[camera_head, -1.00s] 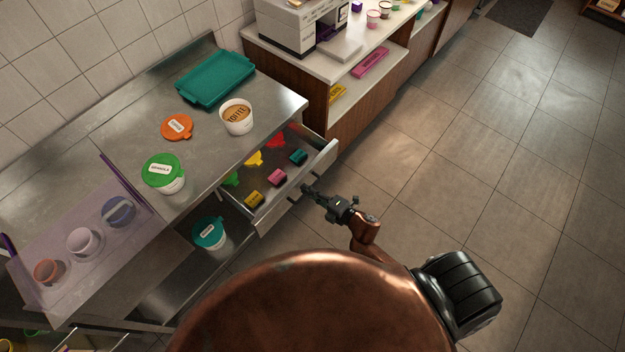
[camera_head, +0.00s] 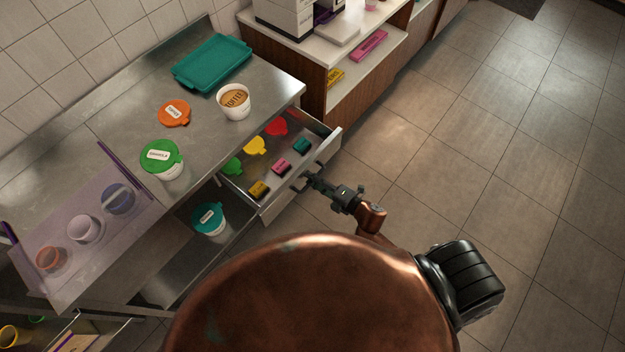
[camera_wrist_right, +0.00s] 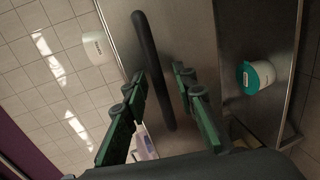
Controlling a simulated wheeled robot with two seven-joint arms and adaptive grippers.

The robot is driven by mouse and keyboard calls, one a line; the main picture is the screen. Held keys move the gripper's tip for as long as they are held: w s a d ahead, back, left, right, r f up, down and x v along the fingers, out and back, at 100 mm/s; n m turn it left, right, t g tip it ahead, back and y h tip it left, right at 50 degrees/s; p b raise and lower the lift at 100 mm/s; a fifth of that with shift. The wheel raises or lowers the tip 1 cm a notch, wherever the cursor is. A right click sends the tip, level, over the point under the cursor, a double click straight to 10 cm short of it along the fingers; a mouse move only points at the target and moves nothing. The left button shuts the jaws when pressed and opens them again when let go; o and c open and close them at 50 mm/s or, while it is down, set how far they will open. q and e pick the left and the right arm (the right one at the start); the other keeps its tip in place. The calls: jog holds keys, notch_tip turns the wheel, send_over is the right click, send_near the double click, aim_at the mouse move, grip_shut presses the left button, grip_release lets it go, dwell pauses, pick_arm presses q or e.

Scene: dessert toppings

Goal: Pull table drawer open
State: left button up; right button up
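The metal table drawer (camera_head: 327,148) stands open below the steel tabletop (camera_head: 262,97), with several coloured lids and small blocks inside. A dark bar handle runs along its front; in the right wrist view the handle (camera_wrist_right: 152,70) is a long dark bar. My right gripper (camera_head: 308,181) is at the drawer front, by the handle. In the right wrist view its green fingers (camera_wrist_right: 160,88) lie either side of the bar, apart, with gaps visible. My left gripper is not in view.
A teal tray (camera_head: 212,62), an orange lid (camera_head: 174,113), a toffee tub (camera_head: 234,104) and a green-lidded tub (camera_head: 162,160) stand on the table. A teal-lidded tub (camera_head: 208,219) sits on the lower shelf. The tiled floor (camera_head: 470,150) to the right is clear.

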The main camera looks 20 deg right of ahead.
jog(key=v, duration=1.2)
jog(key=shift+f, duration=0.1)
dwell(0.4)
jog(key=s+d+f+m+g+h, duration=0.1)
jog(key=s+d+f+m+h, duration=0.2)
jog(key=f, duration=0.6)
jog(key=s+d+f+m+g+h, duration=0.1)
jog(key=s+d+f+m+g, duration=0.25)
jog(key=f, duration=0.65)
jog(key=s+d+f+m+h, duration=0.2)
jog(key=d+f+m, duration=0.3)
jog(key=f, duration=0.4)
jog(key=s+a+f+m+g, duration=0.1)
jog(key=s+f+m+g, duration=0.1)
jog(key=s+f, duration=0.4)
jog(key=s+a+f+m+g, duration=0.2)
jog(key=s+f+m, duration=0.3)
jog(key=s, duration=0.7)
jog(key=s+a+f+m+g+h, duration=0.1)
jog(key=s+f+m+g, duration=0.2)
jog(key=s+f, duration=0.5)
jog(key=shift+s+a+m+g, duration=0.35)
jog(key=shift+s+g, duration=0.3)
jog(key=shift+s, duration=0.35)
